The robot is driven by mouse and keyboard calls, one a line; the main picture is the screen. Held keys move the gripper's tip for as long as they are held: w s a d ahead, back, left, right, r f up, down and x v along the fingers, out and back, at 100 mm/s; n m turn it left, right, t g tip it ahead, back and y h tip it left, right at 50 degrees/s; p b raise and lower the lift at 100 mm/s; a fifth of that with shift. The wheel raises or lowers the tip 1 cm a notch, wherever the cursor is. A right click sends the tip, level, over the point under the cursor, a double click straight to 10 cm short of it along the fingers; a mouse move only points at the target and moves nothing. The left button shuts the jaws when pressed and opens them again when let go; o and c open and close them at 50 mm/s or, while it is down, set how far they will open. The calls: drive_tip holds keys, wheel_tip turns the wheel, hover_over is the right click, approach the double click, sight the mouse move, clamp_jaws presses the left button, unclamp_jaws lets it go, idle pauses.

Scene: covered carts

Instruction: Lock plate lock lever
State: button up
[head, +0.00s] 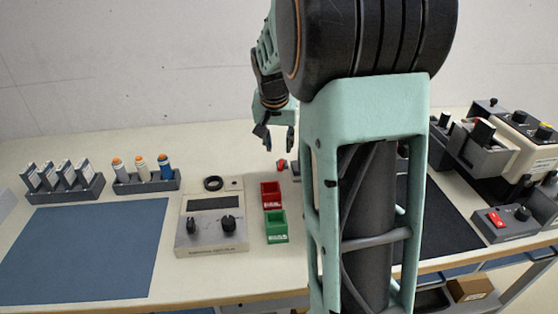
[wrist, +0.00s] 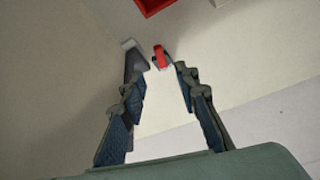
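A small red lever (head: 281,164) shows on the table below my gripper, beside a grey part (head: 296,170) that is mostly hidden behind my arm. The red lever also shows in the wrist view (wrist: 160,58), just beyond and between the fingertips, apart from them. A grey block (wrist: 133,57) is near the left fingertip there. My gripper (head: 279,141) is open and empty, pointing down above the table; its fingers also show spread in the wrist view (wrist: 158,75). The plate itself cannot be made out.
A red bin (head: 271,188) and a green bin (head: 277,238) stand in front of the lever. A control box with knobs (head: 211,240) is left of them. Racks stand farther left behind a blue mat (head: 85,250). Machines (head: 485,150) crowd the right. My arm hides the middle.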

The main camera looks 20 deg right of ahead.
sight(281, 165)
drive_tip(key=x, duration=1)
drive_tip(key=shift+f, duration=0.2)
clamp_jaws()
